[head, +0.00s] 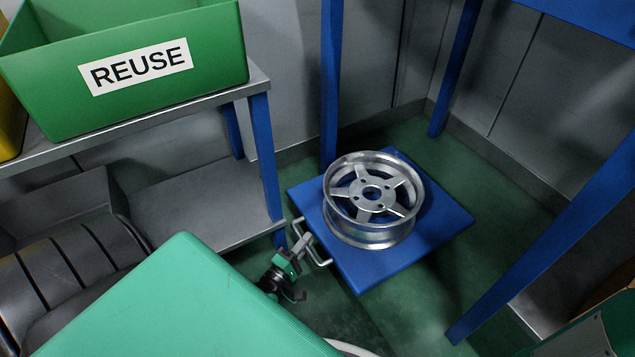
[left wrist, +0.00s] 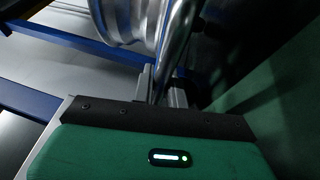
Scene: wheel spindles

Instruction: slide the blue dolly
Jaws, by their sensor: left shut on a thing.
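The blue dolly (head: 447,235) is a flat square platform low on the green floor, between blue legs. A silver five-spoke wheel rim (head: 372,198) lies flat on it. A metal loop handle (head: 322,262) sticks out from its left edge. My left gripper (head: 303,243) is at that handle and is shut on it. In the left wrist view the handle bar (left wrist: 175,45) runs up from between the fingers (left wrist: 165,90), with the rim (left wrist: 130,20) close behind. My right gripper is not in view.
A green REUSE bin (head: 130,98) stands on a grey shelf (head: 150,112) with blue legs at the left. A blue frame leg (head: 545,262) stands to the right of the dolly. Grey walls close the back.

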